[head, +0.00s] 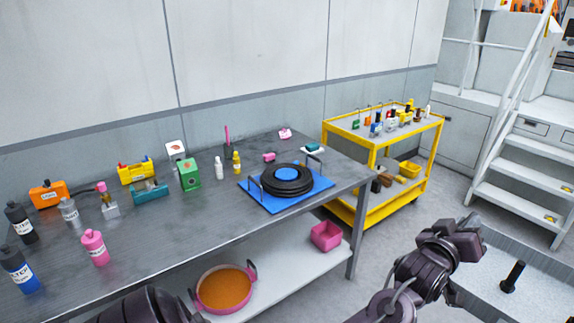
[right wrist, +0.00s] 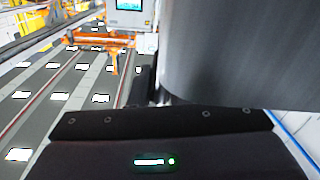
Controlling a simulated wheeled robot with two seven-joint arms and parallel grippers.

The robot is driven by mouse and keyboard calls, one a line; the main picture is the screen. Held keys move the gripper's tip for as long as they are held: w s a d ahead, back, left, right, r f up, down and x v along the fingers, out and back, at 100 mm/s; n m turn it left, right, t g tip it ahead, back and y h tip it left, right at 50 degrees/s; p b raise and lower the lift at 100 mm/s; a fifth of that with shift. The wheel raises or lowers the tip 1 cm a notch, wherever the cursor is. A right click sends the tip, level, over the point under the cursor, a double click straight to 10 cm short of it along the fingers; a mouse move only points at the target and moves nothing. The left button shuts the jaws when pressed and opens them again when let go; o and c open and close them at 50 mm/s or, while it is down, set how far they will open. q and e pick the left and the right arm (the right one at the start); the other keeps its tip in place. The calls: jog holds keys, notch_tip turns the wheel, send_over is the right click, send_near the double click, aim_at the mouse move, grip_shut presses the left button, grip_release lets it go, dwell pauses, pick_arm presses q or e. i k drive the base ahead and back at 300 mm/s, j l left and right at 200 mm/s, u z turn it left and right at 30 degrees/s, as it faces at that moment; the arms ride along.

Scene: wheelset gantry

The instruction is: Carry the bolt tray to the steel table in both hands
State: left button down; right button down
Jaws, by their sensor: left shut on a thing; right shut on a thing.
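The bolt tray (head: 540,297) is a pale grey tray cut off by the lower right corner of the head view. A dark bolt (head: 513,277) stands upright in it. My left gripper (head: 453,293) is at the tray's left edge, shut on it, its fingers largely hidden. My right gripper (right wrist: 160,150) shows only as a dark body in the right wrist view, its fingertips hidden, shut on the tray beside a large blurred grey metal surface. The steel table (head: 190,243) stands to the left of the tray, apart from it.
On the table are a blue mat (head: 318,190) with black rings, a green box (head: 189,175) and several bottles. Its front middle is bare. A yellow cart (head: 372,205) stands behind its right end, and white stairs (head: 520,185) rise at the right.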

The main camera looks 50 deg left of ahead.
aim_at(193, 225)
jog(key=i+j+u, duration=0.1)
jog(key=j+u, duration=0.25)
jog(key=u, duration=0.15)
jog(key=i+j+u, duration=0.2)
jog(key=u, duration=0.3)
jog(key=i+j+u, duration=0.25)
jog(key=u, duration=0.25)
jog(key=i+j+u, duration=0.15)
jog(key=u, duration=0.3)
jog(key=i+u, duration=0.35)
jog(key=u, duration=0.15)
